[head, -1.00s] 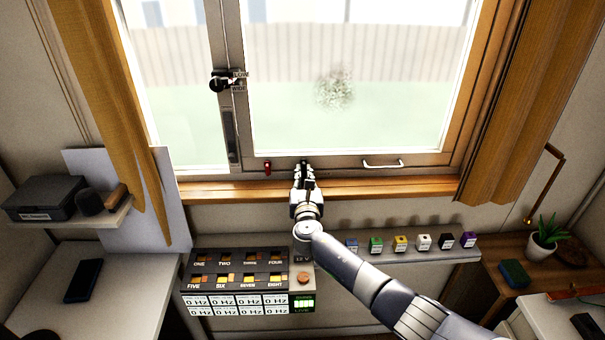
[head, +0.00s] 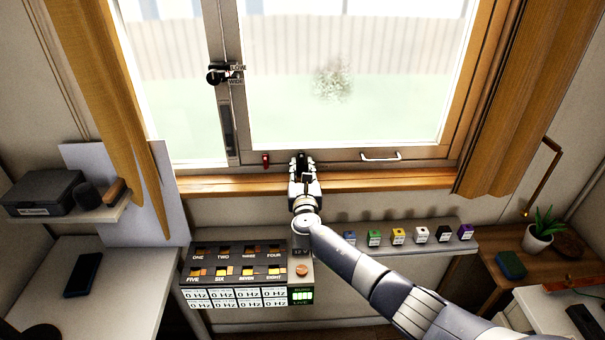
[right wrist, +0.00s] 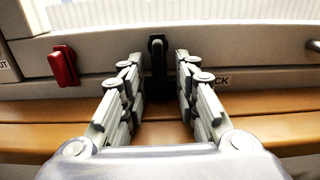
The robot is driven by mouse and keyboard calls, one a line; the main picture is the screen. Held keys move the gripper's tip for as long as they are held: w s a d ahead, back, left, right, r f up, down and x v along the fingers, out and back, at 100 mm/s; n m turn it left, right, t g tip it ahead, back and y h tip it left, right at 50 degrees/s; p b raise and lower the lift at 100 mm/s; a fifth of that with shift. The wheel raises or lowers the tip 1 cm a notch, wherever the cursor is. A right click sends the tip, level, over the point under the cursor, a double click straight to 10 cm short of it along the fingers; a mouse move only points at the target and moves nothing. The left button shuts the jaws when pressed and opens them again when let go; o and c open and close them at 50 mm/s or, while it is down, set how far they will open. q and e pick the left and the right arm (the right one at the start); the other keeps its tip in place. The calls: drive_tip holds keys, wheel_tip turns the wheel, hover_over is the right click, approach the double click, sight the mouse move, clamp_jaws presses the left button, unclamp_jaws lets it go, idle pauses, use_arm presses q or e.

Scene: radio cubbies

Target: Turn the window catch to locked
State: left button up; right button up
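The window catch is a black upright lever (right wrist: 157,58) on the lower window frame in the right wrist view. A partly hidden label ending in "CK" (right wrist: 220,80) is to its right. My right gripper (right wrist: 158,75) is open, with one finger on each side of the lever and a gap on both sides. In the head view my right gripper (head: 302,164) is at the bottom of the window frame and largely hides the lever. My left gripper is not in view.
A red lever (head: 265,160) sits left of the gripper, and a white handle (head: 380,156) sits right. A black window handle (head: 218,74) is higher up. Below are the wooden sill (head: 400,181), a switch panel (head: 237,262) and a shelf with several coloured cubes (head: 398,236).

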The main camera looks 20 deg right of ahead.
drive_tip(key=v, duration=1.2)
